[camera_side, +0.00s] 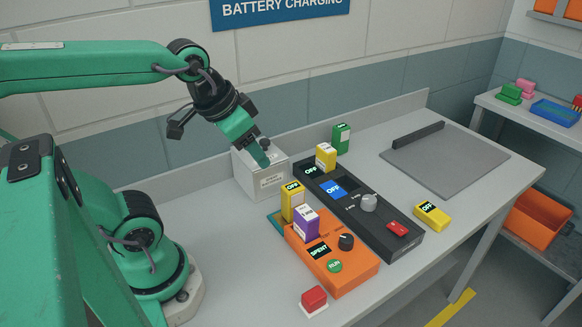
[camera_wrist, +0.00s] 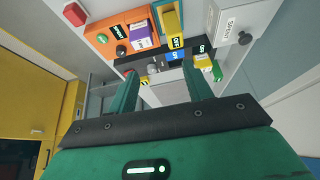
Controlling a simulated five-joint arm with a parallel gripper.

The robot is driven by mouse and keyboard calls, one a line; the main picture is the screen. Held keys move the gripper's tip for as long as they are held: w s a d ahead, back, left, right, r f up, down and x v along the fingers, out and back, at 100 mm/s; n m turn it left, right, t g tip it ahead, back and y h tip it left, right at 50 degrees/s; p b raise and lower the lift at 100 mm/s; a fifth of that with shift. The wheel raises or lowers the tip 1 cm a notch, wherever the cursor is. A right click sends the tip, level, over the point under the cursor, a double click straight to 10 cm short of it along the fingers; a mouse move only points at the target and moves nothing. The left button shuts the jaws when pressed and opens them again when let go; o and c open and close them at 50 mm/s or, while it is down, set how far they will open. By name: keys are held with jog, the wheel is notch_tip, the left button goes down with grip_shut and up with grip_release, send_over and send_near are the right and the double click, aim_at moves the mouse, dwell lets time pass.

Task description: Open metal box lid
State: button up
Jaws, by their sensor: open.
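The metal box (camera_side: 258,184) is pale grey with a label on its front and stands against the back wall of the bench. A dark round knob shows at its top, partly beside my gripper. In the wrist view the box (camera_wrist: 225,22) is at the upper right, with the knob (camera_wrist: 245,38) near it. The lid looks shut, but my gripper hides part of the top in the side view. My gripper (camera_side: 263,160) overlaps the box top there. In the wrist view its two fingers (camera_wrist: 162,82) are apart with nothing held, and the box lies right of them.
An orange unit (camera_side: 330,262) and a black unit (camera_side: 375,215) with battery blocks stand right of the box. A yellow block (camera_side: 432,215), a red button (camera_side: 314,299) and a green block (camera_side: 341,138) are also on the bench. Left of the box the bench is clear.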

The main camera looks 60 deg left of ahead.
jog(key=w+a+m+g, duration=0.2)
jog(key=w+a+g, duration=0.1)
jog(key=w+a, duration=0.6)
jog(key=m+g, duration=0.2)
send_over(265, 141)
notch_tip(265, 141, down, 4)
jog(key=shift+d+f, duration=0.15)
jog(key=shift+f, duration=0.1)
jog(key=shift+a+f, duration=0.15)
jog(key=shift+a, duration=0.1)
jog(key=shift+f, duration=3.9)
